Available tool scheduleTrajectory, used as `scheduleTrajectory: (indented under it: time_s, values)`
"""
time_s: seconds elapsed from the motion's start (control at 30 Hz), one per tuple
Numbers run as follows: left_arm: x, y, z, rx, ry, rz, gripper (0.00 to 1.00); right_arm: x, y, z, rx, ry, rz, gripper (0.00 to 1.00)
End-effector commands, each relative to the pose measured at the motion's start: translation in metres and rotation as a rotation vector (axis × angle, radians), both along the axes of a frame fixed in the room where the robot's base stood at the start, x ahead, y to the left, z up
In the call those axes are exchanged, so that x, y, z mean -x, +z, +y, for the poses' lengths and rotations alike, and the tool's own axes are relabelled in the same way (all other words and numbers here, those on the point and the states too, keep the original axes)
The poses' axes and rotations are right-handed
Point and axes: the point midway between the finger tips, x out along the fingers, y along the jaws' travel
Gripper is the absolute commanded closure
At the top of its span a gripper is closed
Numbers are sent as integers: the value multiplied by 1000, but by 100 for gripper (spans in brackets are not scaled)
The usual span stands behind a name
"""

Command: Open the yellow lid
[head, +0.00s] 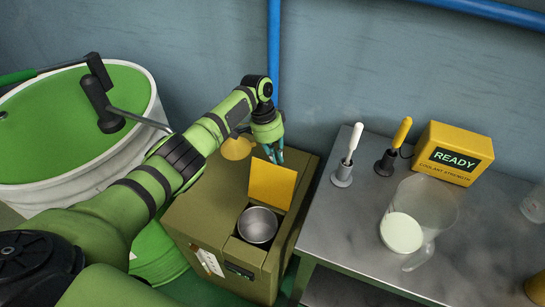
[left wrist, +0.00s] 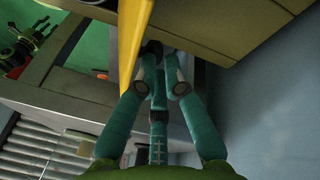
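The yellow lid (head: 272,183) stands raised, nearly upright, behind the opening on top of an olive-green box (head: 205,210). A round metal cup (head: 258,224) shows uncovered in front of it. My left gripper (head: 276,156) is just behind the lid's upper edge, fingers pointing down. In the left wrist view, the lid (left wrist: 133,40) appears edge-on beside the fingers (left wrist: 160,85). The fingers are drawn together with nothing visible between them; whether they touch the lid is unclear. My right gripper is not in view.
A metal table (head: 345,230) on the right holds a yellow READY box (head: 453,153), two handled tools in holders (head: 343,172) (head: 388,161) and a clear beaker (head: 402,232). A white drum (head: 150,115) stands left. A blue pipe (head: 274,40) runs behind the gripper.

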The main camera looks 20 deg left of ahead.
Motion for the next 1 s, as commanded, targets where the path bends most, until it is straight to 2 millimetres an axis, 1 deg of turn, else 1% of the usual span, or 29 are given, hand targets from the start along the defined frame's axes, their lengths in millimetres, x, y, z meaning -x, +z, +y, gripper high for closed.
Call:
scheduleTrajectory:
  time_s: [0.03,0.07,0.17,0.4,0.8,0.9,0.97,1.0]
  values:
    - [13,-30,-6,-7,-6,30,62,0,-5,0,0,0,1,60]
    - [13,-30,-6,-7,-6,30,52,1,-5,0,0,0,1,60]
    - [14,-30,-6,-7,-6,31,52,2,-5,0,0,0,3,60]
    - [14,-29,-5,-7,-5,32,52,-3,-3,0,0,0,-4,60]
    - [14,-27,-1,-11,-2,35,52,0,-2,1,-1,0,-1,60]
    - [13,-21,0,-12,-2,33,52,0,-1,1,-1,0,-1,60]
    - [12,-14,2,-10,-2,31,52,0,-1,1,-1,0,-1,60]
    - [11,-7,3,-10,-2,28,52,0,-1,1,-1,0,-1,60]
